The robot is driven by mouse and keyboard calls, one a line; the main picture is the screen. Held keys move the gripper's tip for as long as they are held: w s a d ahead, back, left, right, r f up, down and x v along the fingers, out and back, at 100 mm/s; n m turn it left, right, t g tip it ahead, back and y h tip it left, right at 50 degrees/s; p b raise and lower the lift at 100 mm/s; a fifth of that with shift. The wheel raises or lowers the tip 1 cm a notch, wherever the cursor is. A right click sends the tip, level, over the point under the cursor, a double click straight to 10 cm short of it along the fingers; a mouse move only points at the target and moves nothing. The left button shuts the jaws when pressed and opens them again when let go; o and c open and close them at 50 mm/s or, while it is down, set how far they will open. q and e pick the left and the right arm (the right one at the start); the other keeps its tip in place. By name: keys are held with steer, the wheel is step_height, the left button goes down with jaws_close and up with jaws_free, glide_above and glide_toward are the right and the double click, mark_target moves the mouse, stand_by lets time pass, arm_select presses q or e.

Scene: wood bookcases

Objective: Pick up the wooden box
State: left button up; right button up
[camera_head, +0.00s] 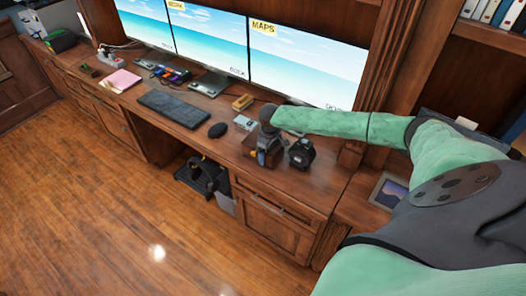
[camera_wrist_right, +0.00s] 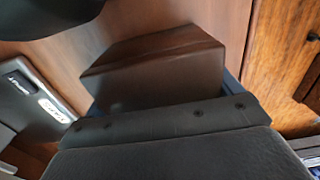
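My right arm reaches in from the right in the head view. Its gripper (camera_head: 266,156) is low over the desk, between the mouse and a black object. In the right wrist view a brown-topped wooden box (camera_wrist_right: 155,62) with a dark side sits directly in front of the gripper. Blue finger edges show at its left and right sides. The dark gripper body covers the box's lower part, so I cannot tell if the fingers touch it. In the head view the gripper mostly hides this box. My left gripper is not in view.
The wooden desk holds monitors (camera_head: 210,45), a keyboard (camera_head: 174,108), a mouse (camera_head: 218,130) and a small yellowish block (camera_head: 243,102). A black object (camera_head: 302,152) stands close right of the gripper. A device with a white label (camera_wrist_right: 40,98) lies left of the box. The floor in front is clear.

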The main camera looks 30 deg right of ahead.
steer(key=c, duration=0.5)
steer(key=shift+w+r, duration=0.1)
steer(key=shift+r, duration=0.05)
